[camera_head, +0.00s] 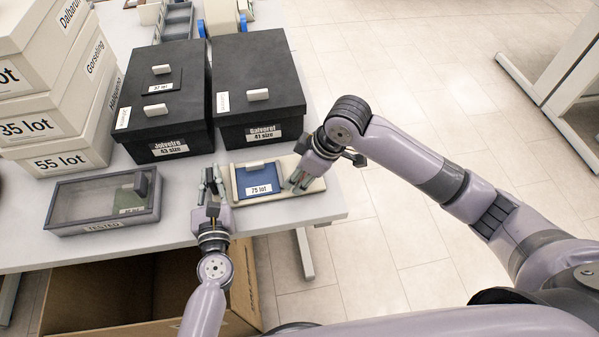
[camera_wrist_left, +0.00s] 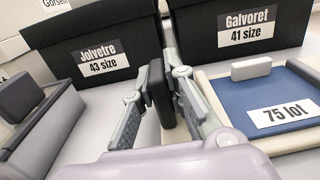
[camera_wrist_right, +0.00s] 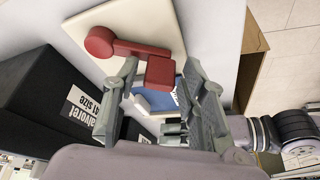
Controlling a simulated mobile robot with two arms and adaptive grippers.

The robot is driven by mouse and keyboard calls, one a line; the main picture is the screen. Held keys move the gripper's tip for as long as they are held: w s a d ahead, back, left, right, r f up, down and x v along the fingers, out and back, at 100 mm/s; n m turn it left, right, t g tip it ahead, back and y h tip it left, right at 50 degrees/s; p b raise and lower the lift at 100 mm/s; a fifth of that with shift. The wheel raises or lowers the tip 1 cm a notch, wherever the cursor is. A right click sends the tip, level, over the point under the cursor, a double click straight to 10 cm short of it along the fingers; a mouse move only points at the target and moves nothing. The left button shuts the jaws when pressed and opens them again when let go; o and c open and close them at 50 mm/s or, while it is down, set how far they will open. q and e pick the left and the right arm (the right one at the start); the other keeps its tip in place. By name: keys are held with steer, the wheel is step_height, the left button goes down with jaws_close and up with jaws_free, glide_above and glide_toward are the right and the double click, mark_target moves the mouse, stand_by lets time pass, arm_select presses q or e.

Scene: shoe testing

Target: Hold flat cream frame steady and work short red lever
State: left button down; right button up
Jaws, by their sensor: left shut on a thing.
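The flat cream frame (camera_head: 290,163) lies near the table's front edge, with a blue plate (camera_head: 258,181) marked "75 lot" on it. My left gripper (camera_head: 213,182) is at the frame's left edge. The short red lever (camera_wrist_right: 135,48) shows in the right wrist view, with a round pivot and a block-shaped end on the cream surface. My right gripper (camera_wrist_right: 160,95) is open, its fingers on both sides of the block end. In the head view, my right gripper (camera_head: 298,182) mostly hides the lever.
Two black lidded boxes (camera_head: 256,68) stand just behind the frame. A grey tray (camera_head: 75,205) marked "TESTED" sits left of my left gripper. Cream boxes (camera_head: 50,115) are stacked at the back left. An open cardboard box (camera_head: 150,290) is below the table edge.

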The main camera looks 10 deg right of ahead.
jaws_close()
stand_by(0.6)
